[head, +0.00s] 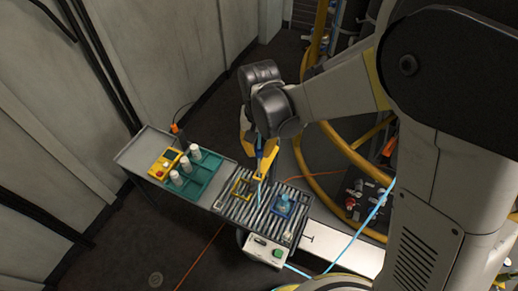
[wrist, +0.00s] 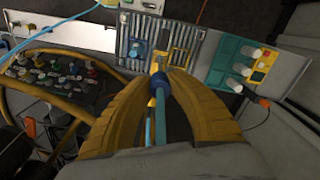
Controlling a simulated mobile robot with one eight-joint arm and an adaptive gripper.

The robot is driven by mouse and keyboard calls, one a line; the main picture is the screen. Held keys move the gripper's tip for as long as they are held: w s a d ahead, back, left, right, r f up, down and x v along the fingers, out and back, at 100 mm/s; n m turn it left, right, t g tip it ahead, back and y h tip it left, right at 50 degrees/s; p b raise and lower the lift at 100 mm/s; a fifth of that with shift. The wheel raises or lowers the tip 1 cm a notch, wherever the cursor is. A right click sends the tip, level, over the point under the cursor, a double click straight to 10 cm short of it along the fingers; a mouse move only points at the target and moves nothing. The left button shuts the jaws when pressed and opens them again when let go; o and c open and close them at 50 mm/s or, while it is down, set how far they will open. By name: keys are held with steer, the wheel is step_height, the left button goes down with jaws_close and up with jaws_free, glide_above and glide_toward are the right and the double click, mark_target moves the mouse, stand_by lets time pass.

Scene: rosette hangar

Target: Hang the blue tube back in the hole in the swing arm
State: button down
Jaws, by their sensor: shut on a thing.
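My gripper (head: 260,168) has yellow fingers and hangs above the roller table (head: 222,206). The tube's full length is partly hidden by the fingers.
The roller table holds a yellow square frame (head: 240,187) and a blue square holder with a light blue piece (head: 284,205). A teal tray (head: 199,180) with white cylinders and a yellow button box (head: 160,168) stand to the left. A yellow hoop frame (head: 308,165) and control panel (head: 352,195) lie right.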

mark_target(259, 171)
steer(key=shift+f+b, duration=0.55)
steer(key=shift+f, duration=0.35)
steer(key=shift+f+b, duration=2)
steer(key=shift+f, duration=0.3)
steer(key=shift+f+b, duration=2.05)
steer(key=shift+f, duration=0.2)
steer(key=shift+f+b, duration=0.3)
steer(key=shift+b, duration=0.05)
steer(key=c, duration=0.6)
jaws_free()
steer(key=shift+c, duration=0.2)
steer(key=shift+r, duration=0.1)
